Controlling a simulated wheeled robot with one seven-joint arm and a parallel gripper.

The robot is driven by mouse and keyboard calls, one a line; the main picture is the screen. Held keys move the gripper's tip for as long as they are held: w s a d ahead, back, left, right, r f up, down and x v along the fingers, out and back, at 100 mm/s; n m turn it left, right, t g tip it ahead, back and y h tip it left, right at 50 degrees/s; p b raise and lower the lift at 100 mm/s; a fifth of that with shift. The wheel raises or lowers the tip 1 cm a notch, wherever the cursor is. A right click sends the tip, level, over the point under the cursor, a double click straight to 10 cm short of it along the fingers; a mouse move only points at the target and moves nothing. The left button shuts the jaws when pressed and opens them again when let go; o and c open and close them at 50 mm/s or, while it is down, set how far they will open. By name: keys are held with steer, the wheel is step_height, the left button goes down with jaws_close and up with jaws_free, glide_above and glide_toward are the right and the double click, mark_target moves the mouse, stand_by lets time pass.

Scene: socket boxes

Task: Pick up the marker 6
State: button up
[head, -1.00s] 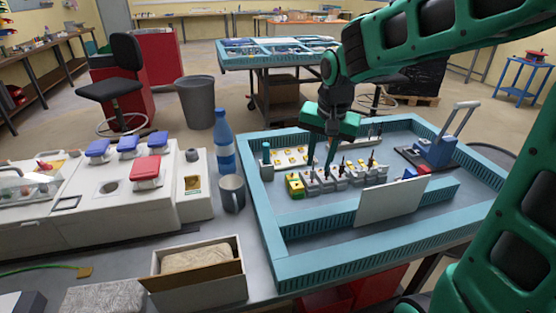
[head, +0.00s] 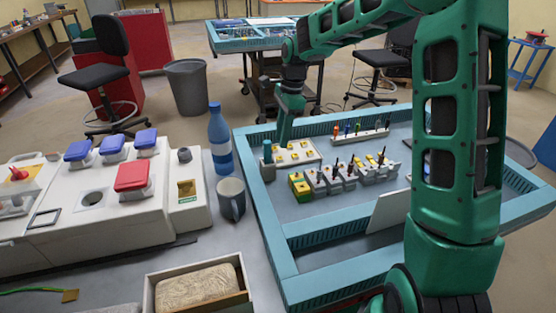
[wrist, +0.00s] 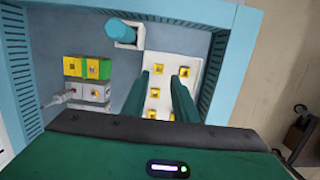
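Several coloured pens, which look like markers, stand upright in a white rack (head: 360,136) at the back of the blue-walled tray in the head view. I see no numbers, so I cannot tell which is marker 6. My gripper (wrist: 167,73) points down over a white board with yellow squares (wrist: 195,55), left of the rack. In the wrist view its two green fingers are apart with nothing held between them. In the head view the gripper (head: 284,136) hides part of that board. The pen rack does not show in the wrist view.
The blue tray wall (head: 262,215) surrounds the area. Grey socket boxes with dark upright tools (head: 340,180) and a green-yellow block (head: 300,186) stand before the board. A blue cylinder (wrist: 122,29) stands at the board's corner. A bottle (head: 220,145) and mug (head: 231,198) stand outside, left.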

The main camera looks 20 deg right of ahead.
mark_target(281, 161)
steer(key=shift+a+f, duration=0.15)
steer(key=shift+f, duration=1.5)
steer(key=shift+a+f, duration=0.1)
steer(key=shift+f, duration=1.55)
steer(key=shift+c, duration=0.4)
steer(key=c, duration=0.5)
